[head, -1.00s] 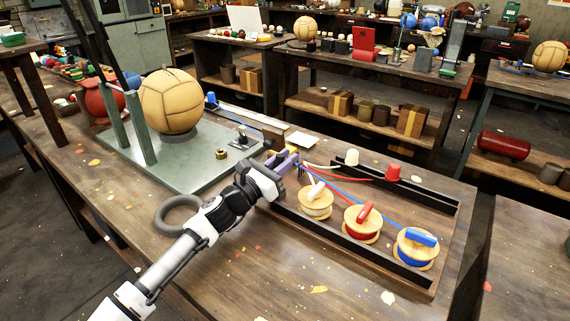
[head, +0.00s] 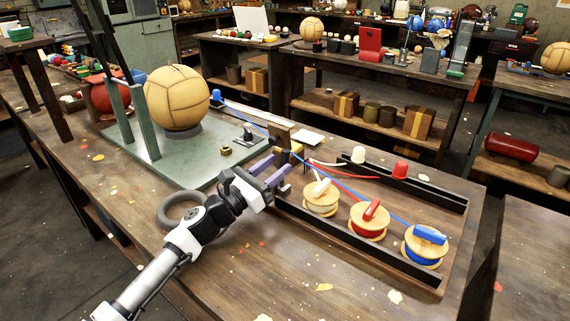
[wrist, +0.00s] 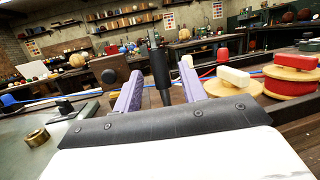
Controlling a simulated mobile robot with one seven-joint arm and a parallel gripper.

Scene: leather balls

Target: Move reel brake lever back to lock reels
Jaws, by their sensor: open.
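My gripper (head: 284,170) is open, with its purple fingers at the left end of the reel tray (head: 455,190). In the wrist view a black upright lever (wrist: 159,66) stands in line with the gap between the fingers (wrist: 161,86); I cannot tell whether either finger touches it. This looks like the reel brake lever; in the head view I cannot make it out clearly. The tray holds a white-thread reel (head: 321,202), a red-thread reel (head: 368,226) and a blue-thread reel (head: 422,250), each with a coloured handle on top.
A tan leather ball (head: 177,97) sits on a green metal base (head: 165,168) left of the tray. A brass nut (head: 226,151) and grey ring (head: 183,209) lie near my arm. White, red and blue threads run from the tray area.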

